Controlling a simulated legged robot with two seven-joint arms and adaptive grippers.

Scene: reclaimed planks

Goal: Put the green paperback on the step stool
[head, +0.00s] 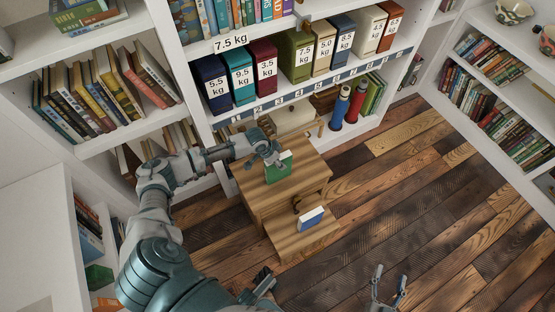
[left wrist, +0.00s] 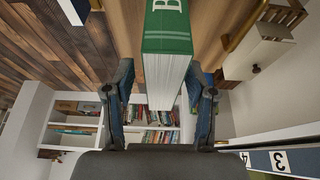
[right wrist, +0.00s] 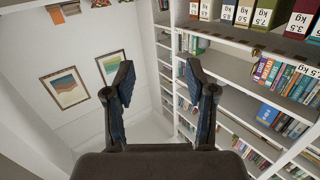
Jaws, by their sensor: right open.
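The green paperback (head: 284,166) stands upright on the top of the wooden step stool (head: 312,174). My left gripper (head: 272,156) is at the book, partly covering it in the head view. In the left wrist view, the book (left wrist: 167,45) is between the fingers of my left gripper (left wrist: 162,75). Those fingers are spread wide, with a gap showing beside the book. My right gripper (head: 389,277) is open and empty over the floor at the bottom of the head view; its fingers (right wrist: 160,80) are wide apart in its wrist view.
A blue-and-white book (head: 311,217) is on the stool's lower step. Shelves with weight-marked boxes (head: 242,84) stand behind the stool. Red and blue bottles (head: 348,107) are on the bottom shelf. A bookcase (head: 133,88) is at left. The plank floor (head: 420,200) at right is clear.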

